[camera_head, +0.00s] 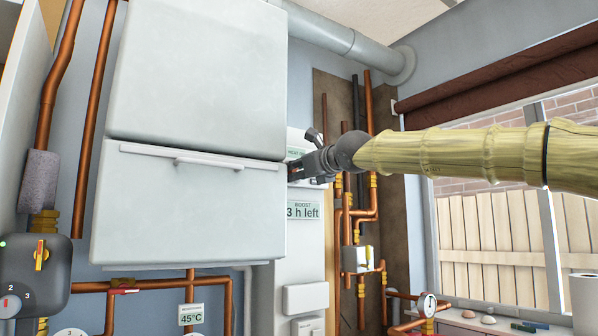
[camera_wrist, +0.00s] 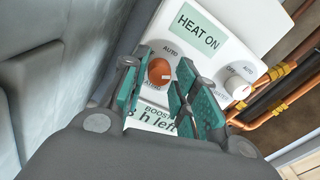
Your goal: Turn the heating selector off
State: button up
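A white control panel (camera_wrist: 220,45) fills the upper middle of the wrist view. Its green display (camera_wrist: 198,29) reads "HEAT ON". An orange knob (camera_wrist: 160,72) is at its left and a white knob (camera_wrist: 238,88) at its right, with "OFF" and "AUTO" printed near the white one. Which knob is the heating selector I cannot tell for certain. My gripper (camera_wrist: 152,88) is open, its teal finger pads apart on either side of the orange knob; contact is unclear. In the head view my gripper (camera_head: 302,168) is at the panel, hiding most of it.
A big white boiler casing (camera_head: 190,210) stands close left of my gripper. A "BOOST 3 h left" display (camera_head: 303,210) is just below. Copper pipes (camera_head: 372,200) run on the right, with a window (camera_head: 490,220) beyond. A grey valve box (camera_head: 35,275) is at the lower left.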

grip_shut()
jog(key=shift+r+n+p, duration=0.15)
jog(key=shift+n+p, duration=0.15)
jog(key=shift+p, duration=0.05)
jog(key=shift+r+n+p, duration=0.1)
jog(key=shift+n+p, duration=0.8)
jog(key=n+p, duration=0.2)
jog(key=n, duration=0.2)
jog(key=shift+n+p, duration=0.3)
jog(key=shift+p, duration=0.1)
jog(key=n, duration=0.3)
jog(key=n+p, duration=0.1)
jog(key=shift+f+n+y, duration=0.25)
jog(key=shift+n+y, duration=0.05)
jog(key=n+b, duration=0.1)
jog(key=n, duration=0.3)
jog(key=n+b, duration=0.1)
jog(key=n, duration=0.3)
jog(key=n+b, duration=0.1)
jog(key=n, duration=0.4)
jog(key=shift+f+y+b, duration=0.35)
jog(key=shift+y, duration=0.05)
